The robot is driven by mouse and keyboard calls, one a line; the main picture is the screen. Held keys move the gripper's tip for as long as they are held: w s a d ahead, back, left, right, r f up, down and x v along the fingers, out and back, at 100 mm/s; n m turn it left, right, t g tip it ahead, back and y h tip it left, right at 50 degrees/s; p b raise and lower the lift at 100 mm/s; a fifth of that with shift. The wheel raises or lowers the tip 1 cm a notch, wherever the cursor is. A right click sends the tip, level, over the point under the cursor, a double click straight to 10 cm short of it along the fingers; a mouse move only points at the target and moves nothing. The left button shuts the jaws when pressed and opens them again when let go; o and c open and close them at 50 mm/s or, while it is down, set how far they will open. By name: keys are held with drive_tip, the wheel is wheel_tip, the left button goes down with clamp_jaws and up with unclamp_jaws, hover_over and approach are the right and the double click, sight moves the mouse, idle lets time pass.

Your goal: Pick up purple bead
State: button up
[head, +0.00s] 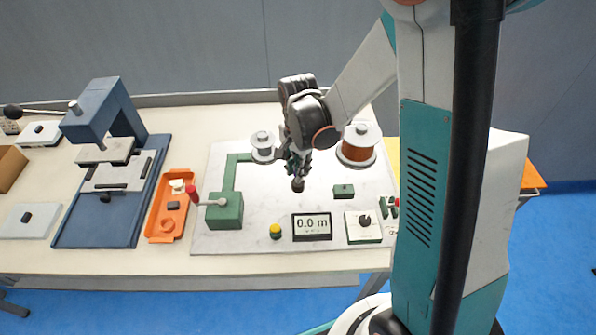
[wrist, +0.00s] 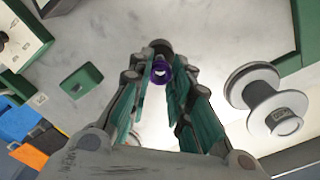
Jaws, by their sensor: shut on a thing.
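The purple bead (wrist: 160,82) is a small ring between my fingertips in the wrist view, with a pale spot in its hole. My gripper (wrist: 161,70) is shut on it. A dark round knob or post (wrist: 160,46) shows just beyond the bead; I cannot tell whether they touch. In the head view my gripper (head: 297,170) points down over the middle of the pale board, with a dark brown piece (head: 298,185) just below its tips. The bead cannot be made out in the head view.
The pale board (head: 255,232) carries a green crank block (head: 225,212), a grey spool (head: 263,147), a copper spool (head: 358,145), a meter display (head: 312,227) and a small green block (head: 343,191). An orange tray (head: 160,228) and a blue press (head: 68,232) stand at left.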

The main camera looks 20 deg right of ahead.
wheel_tip(320, 180, up, 17)
drive_tip(key=p, duration=0.5)
drive_tip(key=shift+f, duration=0.15)
